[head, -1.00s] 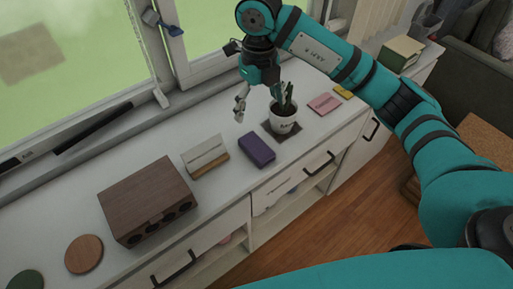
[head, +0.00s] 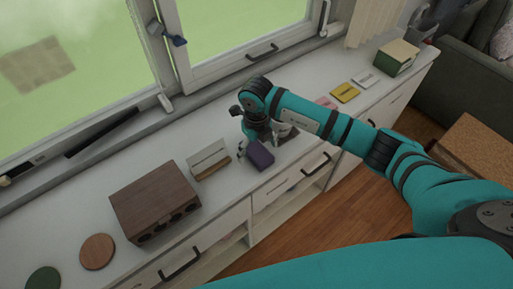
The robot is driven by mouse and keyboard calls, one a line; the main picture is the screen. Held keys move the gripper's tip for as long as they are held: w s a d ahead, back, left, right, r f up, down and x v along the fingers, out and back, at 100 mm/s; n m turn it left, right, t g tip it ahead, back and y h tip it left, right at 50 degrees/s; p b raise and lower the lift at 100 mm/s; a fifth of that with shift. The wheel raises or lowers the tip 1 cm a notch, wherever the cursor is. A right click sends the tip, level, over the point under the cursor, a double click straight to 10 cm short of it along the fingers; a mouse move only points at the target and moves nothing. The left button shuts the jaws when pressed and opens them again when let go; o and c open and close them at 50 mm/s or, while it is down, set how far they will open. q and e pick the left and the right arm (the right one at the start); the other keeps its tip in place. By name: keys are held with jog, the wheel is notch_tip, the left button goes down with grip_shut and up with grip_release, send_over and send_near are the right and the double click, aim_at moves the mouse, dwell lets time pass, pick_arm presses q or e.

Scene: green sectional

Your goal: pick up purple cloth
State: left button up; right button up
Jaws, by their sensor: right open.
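The purple cloth (head: 261,157) is a small folded block lying on the white cabinet top, near its front edge. My right gripper (head: 252,145) points down right at the cloth, with its fingers at the cloth's back and left side. It is open. The gripper hides part of the cloth's far side, and I cannot tell whether the fingers touch it. My left gripper is not in view.
A cream and brown block (head: 208,160) and a dark wooden box (head: 154,200) are to the left. The white cabinet top (head: 140,165) is clear towards the window.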

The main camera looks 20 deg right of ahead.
jog(key=shift+f, duration=0.6)
jog(key=c, duration=1.2)
jog(key=shift+o, duration=0.2)
jog(key=shift+r, duration=0.15)
jog(key=shift+r+b, duration=0.5)
jog(key=shift+r, duration=0.05)
jog(key=shift+s+r+b, duration=0.2)
jog(key=shift+r+b, duration=0.15)
jog(key=shift+r, duration=0.15)
jog(key=shift+s+r+b, duration=0.15)
jog(key=shift+r+b, duration=0.2)
jog(key=shift+r, duration=0.15)
jog(key=s+d+r+b, duration=0.1)
jog(key=s+b, duration=0.3)
jog(key=s, duration=1.1)
jog(key=shift+s+d+r, duration=0.15)
jog(key=shift+d+r, duration=0.2)
jog(key=shift+d, duration=0.2)
